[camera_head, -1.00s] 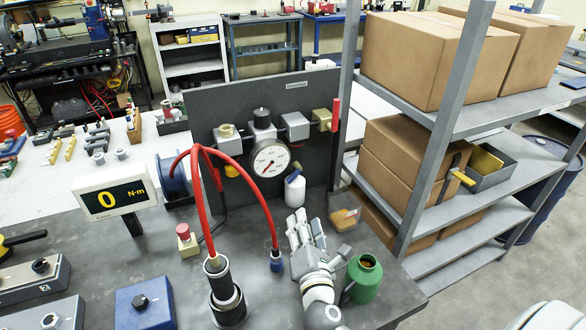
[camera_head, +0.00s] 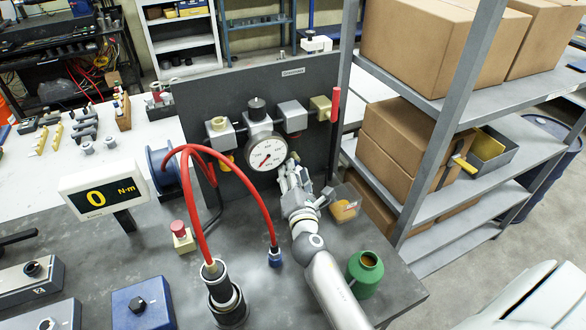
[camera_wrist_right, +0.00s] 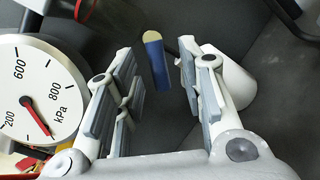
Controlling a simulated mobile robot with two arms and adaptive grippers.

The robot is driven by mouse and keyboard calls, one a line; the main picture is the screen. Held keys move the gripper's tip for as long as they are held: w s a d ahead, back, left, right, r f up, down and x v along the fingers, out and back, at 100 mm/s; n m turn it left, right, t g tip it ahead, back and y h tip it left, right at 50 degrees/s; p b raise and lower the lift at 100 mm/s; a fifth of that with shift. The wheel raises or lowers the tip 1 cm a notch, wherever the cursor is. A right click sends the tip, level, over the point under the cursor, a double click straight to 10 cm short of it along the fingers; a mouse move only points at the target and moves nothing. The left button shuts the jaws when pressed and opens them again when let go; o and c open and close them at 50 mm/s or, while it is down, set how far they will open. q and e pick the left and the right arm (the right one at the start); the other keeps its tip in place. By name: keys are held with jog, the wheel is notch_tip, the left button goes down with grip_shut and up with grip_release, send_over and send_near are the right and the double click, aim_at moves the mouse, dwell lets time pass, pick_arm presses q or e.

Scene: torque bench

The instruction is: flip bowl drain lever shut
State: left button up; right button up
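The pressure gauge (camera_head: 267,154) hangs on the dark upright panel, and it fills the left side of the right wrist view (camera_wrist_right: 40,88). My right gripper (camera_head: 289,177) reaches up to the panel just below and right of the gauge. Its fingers (camera_wrist_right: 157,85) are open. In the right wrist view, a blue lever with a tan end (camera_wrist_right: 156,62) stands in the gap between the fingers, apparently apart from both. The white bowl (camera_wrist_right: 232,82) is behind the right finger. In the head view my gripper mostly hides the bowl and lever. My left gripper is not in view.
A red hose (camera_head: 262,165) arches left of my right arm. A green bottle (camera_head: 365,273) stands close to its right. A shelf upright (camera_head: 431,125) rises further right. A torque display (camera_head: 104,190) stands left.

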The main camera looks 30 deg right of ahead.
jog(key=shift+w+d+r, duration=0.15)
jog(key=shift+w, duration=0.35)
grip_shut()
